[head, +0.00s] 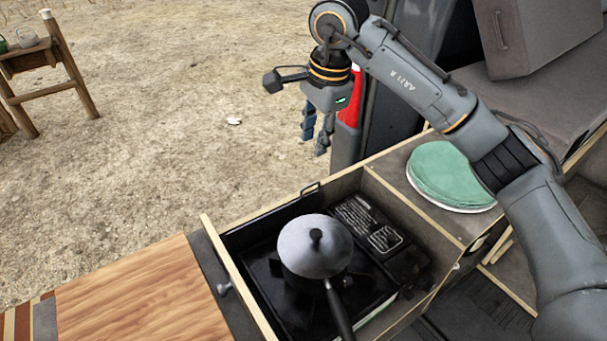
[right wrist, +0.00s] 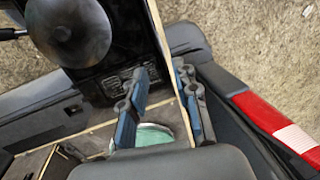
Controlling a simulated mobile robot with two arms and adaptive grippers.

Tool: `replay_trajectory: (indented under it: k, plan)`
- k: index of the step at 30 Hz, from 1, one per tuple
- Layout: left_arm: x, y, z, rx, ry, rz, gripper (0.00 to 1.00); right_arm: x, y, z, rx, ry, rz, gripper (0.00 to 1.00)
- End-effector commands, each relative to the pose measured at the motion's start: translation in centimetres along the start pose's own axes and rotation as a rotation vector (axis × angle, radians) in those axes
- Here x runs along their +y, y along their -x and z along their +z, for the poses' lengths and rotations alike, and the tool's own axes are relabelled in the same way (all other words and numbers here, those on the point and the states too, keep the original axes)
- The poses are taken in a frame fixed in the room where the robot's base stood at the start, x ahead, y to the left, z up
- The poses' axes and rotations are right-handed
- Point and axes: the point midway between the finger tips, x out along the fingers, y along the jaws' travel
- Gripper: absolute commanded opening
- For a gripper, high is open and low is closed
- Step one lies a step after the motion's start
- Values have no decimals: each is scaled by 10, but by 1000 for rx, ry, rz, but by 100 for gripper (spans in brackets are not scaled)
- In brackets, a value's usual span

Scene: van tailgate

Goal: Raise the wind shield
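The stove (head: 375,290) sits in an open drawer box, with a lidded pot (head: 316,245) on it. No upright wind shield stands out. A small dark wire handle (head: 310,188) shows at the box's far edge; I cannot tell whether it belongs to the shield. My right gripper (head: 316,133) hangs fingers down beyond the far end of the box, above and apart from it. In the right wrist view its fingers (right wrist: 163,92) are spread with nothing between them. My left gripper is not in view.
A green round stack (head: 450,174) lies on the grey counter right of the stove. A wooden worktop (head: 130,300) is at the left. A red and white striped part (right wrist: 270,125) of the van is near my right gripper. Open ground lies beyond.

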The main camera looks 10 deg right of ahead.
Motion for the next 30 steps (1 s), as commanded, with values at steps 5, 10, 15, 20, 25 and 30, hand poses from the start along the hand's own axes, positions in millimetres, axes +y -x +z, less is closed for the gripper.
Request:
replay_trajectory:
  k: [5, 10, 15, 20, 25, 30]
  plan:
    - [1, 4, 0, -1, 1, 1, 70, 1, -14, -3, 13, -1, 10, 30]
    - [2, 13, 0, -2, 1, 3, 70, 2, -46, -3, 10, -2, 12, 30]
    - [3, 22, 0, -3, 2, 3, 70, 2, -83, -2, 8, -2, 12, 30]
    - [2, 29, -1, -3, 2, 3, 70, 2, -112, -2, 8, -1, 10, 30]
    - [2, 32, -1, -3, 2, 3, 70, 2, -130, -3, 8, -1, 6, 30]
    - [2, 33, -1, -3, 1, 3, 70, 2, -137, -3, 10, -1, 6, 30]
